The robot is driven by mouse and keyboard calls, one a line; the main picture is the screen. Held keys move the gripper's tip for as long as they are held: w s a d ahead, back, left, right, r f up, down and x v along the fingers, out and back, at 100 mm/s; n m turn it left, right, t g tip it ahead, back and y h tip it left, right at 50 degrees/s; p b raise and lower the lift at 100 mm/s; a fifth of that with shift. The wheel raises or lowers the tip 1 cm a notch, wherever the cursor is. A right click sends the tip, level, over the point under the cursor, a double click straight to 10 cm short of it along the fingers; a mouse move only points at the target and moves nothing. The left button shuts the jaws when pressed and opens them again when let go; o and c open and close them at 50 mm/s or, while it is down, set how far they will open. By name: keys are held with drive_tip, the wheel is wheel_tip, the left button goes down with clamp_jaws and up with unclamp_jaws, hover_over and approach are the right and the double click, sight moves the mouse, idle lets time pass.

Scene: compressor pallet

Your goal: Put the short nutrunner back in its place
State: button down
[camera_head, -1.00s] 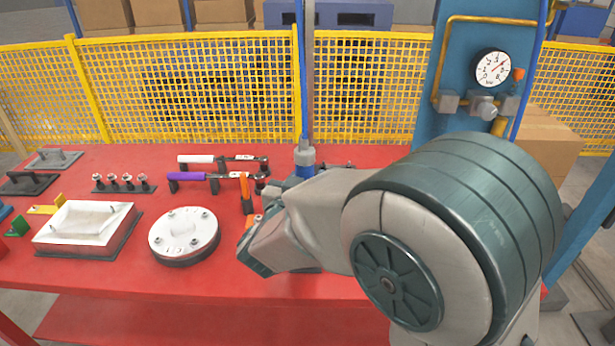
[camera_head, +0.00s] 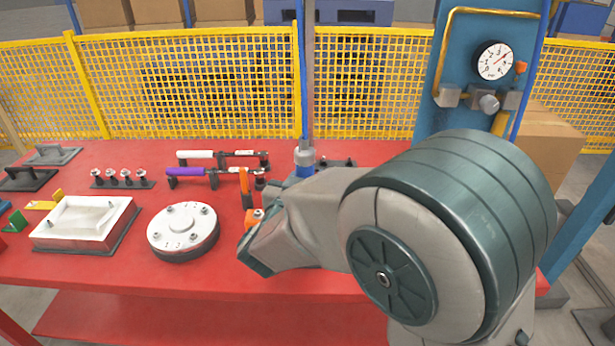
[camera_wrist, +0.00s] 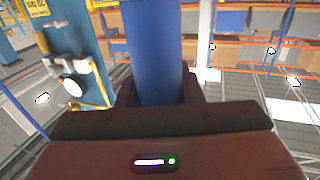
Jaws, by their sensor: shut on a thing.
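The short nutrunner appears to be the blue upright cylinder with a grey collar (camera_head: 304,166), just above my arm at the back of the red table. In the wrist view its blue body (camera_wrist: 154,55) runs up and away from the jaws. My gripper (camera_wrist: 157,96) is shut on it, with a dark red finger on each side. In the head view my arm hides the fingers and the tool's lower part. I cannot tell which spot is its place, or whether the tool touches anything.
The red table (camera_head: 110,277) holds a round white flange (camera_head: 183,228), a white rectangular cover (camera_head: 85,220), a purple-handled wrench (camera_head: 190,171), a white-handled wrench (camera_head: 197,154) and an orange-handled tool (camera_head: 246,187) close to my arm. A blue column with a gauge (camera_head: 494,61) stands right. Yellow fencing (camera_head: 200,90) is behind.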

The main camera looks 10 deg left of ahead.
drive_tip(key=c, duration=0.9)
unclamp_jaws()
drive_tip(key=shift+f, duration=0.1)
drive_tip(key=s+a, duration=0.1)
drive_tip(key=s, duration=1.2)
drive_tip(key=shift+s+a+b, duration=0.15)
drive_tip(key=shift+s+b, duration=0.25)
drive_tip(key=shift+b, duration=0.05)
